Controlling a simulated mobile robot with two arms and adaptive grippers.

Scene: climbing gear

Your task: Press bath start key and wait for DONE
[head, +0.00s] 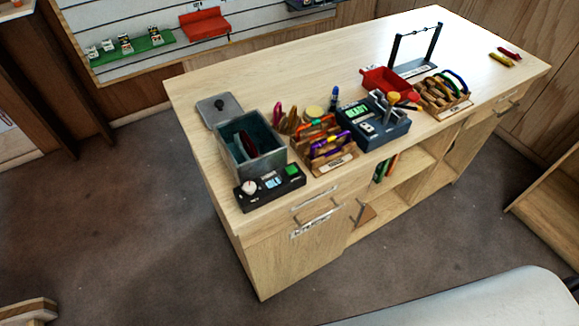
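The bath (276,160) is an open grey box at the near left of the wooden workbench, with something dark red inside. Its black control panel (262,197) lies along the front side, with a white dial (249,187), a small pale display (271,183) and a green square key (292,169). The display text is too small to read. A grey lid (211,116) with a black knob lies on the bench behind the bath. Neither of my grippers is in view.
On the workbench (290,76), right of the bath, stand a wooden rack of coloured gear (335,163), a dark device with a green screen (358,112), a red tray (379,81), another wooden rack (454,105) and a black frame (392,52). The floor (130,220) left of the bench is clear.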

